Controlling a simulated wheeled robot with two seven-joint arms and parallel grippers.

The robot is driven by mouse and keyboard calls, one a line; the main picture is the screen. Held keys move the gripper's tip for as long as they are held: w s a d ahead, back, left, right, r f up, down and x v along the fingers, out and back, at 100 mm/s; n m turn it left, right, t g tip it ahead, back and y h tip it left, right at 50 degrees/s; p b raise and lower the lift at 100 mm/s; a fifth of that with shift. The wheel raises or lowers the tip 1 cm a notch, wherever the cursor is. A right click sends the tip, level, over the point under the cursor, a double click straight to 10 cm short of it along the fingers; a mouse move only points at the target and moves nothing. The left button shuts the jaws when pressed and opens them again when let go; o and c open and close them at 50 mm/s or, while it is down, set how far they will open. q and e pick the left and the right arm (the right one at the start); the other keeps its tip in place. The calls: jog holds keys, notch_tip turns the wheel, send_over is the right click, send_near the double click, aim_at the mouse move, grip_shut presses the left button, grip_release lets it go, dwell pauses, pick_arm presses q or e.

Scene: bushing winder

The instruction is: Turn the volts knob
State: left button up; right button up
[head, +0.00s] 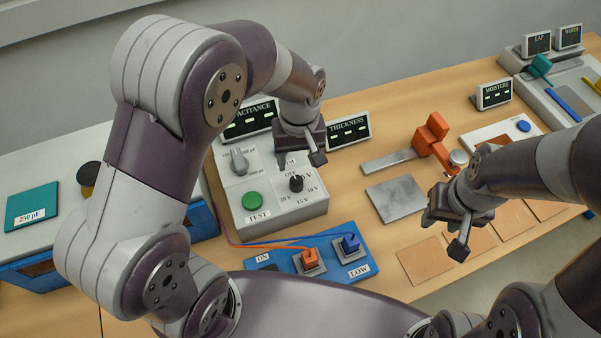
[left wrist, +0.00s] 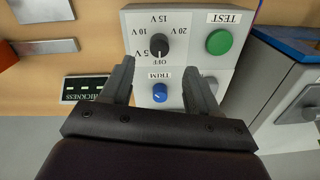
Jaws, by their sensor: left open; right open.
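The volts knob (head: 296,184) is a small black knob on the grey test box (head: 310,207), with OFF and several voltage labels around it. In the left wrist view the volts knob (left wrist: 159,45) shows upside down, just beyond and between my left fingertips. My left gripper (head: 301,161) is open above the box, close to the knob, and nothing is between its fingers at the tips. A blue TRIM knob (left wrist: 160,92) shows between the fingers in the left wrist view. My right gripper (head: 445,234) is open and empty over the table at the right.
A green TEST button (head: 252,201) and a grey capacitance knob (head: 239,161) share the box. The thickness display (head: 349,130) stands behind it. A blue switch panel (head: 335,266) lies in front. A metal plate (head: 396,198) and an orange clamp (head: 433,138) are to the right.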

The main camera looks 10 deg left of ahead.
aim_at(296, 179)
pick_arm(q)
jog(key=f, duration=0.2)
jog(key=f+p, duration=0.1)
jog(key=f, duration=0.2)
jog(key=w+f, duration=0.1)
jog(key=f, duration=0.2)
jog(key=shift+a+f, duration=0.1)
jog(key=shift+a, duration=0.2)
jog(key=shift+s+f, duration=0.2)
jog(key=shift+f, duration=0.4)
jog(key=shift+w, duration=0.15)
jog(key=c, duration=1)
